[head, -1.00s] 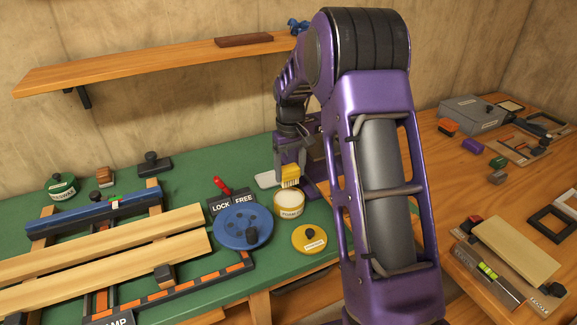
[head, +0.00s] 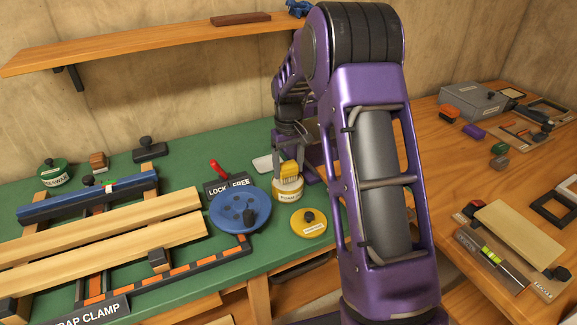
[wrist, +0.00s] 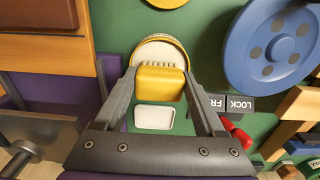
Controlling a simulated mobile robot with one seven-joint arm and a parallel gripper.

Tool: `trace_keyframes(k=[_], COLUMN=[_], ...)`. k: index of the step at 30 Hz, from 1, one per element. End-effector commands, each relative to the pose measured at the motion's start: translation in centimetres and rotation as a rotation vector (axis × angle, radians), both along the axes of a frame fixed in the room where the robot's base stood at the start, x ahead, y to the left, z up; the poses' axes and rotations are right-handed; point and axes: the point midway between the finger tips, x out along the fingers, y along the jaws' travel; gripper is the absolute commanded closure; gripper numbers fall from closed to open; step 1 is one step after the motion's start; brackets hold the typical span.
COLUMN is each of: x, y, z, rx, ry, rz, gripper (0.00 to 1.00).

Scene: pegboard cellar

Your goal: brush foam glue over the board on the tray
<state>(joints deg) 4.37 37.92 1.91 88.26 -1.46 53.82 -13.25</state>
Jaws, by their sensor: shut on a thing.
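My gripper (head: 288,158) is shut on a yellow brush (head: 289,173), bristles down. The brush is at the mouth of the cream-coloured foam glue pot (head: 288,196) on the green bench. In the wrist view the yellow brush (wrist: 159,84) sits between the fingers and its bristles overlap the pot's opening (wrist: 160,50); how deep they reach is hidden.
A yellow lid (head: 308,223) with a black knob lies in front of the pot. A blue disc (head: 232,208) and the LOCK/FREE sign (head: 217,187) are left of it. A clamp with long planks (head: 110,225) fills the left bench. A grey box (head: 470,101) stands at the back right.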

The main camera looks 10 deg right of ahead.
Motion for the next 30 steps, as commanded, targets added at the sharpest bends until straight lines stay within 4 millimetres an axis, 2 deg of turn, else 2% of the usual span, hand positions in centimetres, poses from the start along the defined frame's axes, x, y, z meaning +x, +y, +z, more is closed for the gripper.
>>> trace_keyframes(k=[30], x=[0.0], y=[0.0], z=[-0.86], rx=[0.0], ry=[0.0], rz=[0.0], gripper=[0.73])
